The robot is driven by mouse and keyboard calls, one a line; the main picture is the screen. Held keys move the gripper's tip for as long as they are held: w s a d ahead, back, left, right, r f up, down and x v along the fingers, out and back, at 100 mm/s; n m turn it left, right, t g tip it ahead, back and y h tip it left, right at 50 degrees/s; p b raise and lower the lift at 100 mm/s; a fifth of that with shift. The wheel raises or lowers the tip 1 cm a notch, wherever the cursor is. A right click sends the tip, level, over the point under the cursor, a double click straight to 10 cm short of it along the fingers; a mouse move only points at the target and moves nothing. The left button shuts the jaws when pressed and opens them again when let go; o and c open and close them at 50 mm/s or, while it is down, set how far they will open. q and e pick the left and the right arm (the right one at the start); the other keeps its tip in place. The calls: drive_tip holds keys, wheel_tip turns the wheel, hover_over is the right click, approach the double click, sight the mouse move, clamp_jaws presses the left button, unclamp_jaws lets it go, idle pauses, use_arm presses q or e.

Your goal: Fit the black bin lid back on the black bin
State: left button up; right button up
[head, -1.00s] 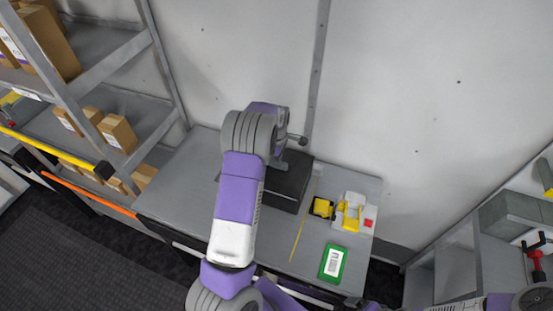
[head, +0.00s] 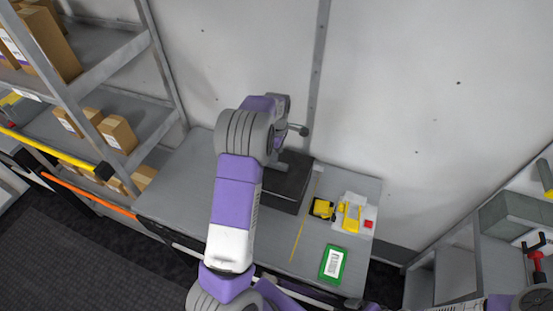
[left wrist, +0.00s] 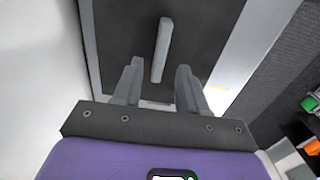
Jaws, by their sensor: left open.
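The black bin (head: 292,190) stands on the grey bench, partly hidden behind my left arm. The black bin lid (left wrist: 120,35) fills much of the left wrist view as a flat dark panel with a raised grey bar handle (left wrist: 161,50). The lid appears to lie over the bin; I cannot tell whether it is fully seated. My left gripper (left wrist: 158,82) is open, its two fingers apart on either side of the handle's near end, not closed on it. In the head view the fingers are mostly hidden by the arm. My right gripper is not in view.
On the bench (head: 180,185), right of the bin, are a small black-and-yellow item (head: 322,208), a white-and-yellow device (head: 352,212) and a green case (head: 332,263). A shelf rack with cartons (head: 117,134) stands left. The wall is close behind the bench.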

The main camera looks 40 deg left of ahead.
use_arm(q)
wheel_tip(320, 180, up, 7)
drive_tip(key=shift+r, duration=0.2)
idle(0.6)
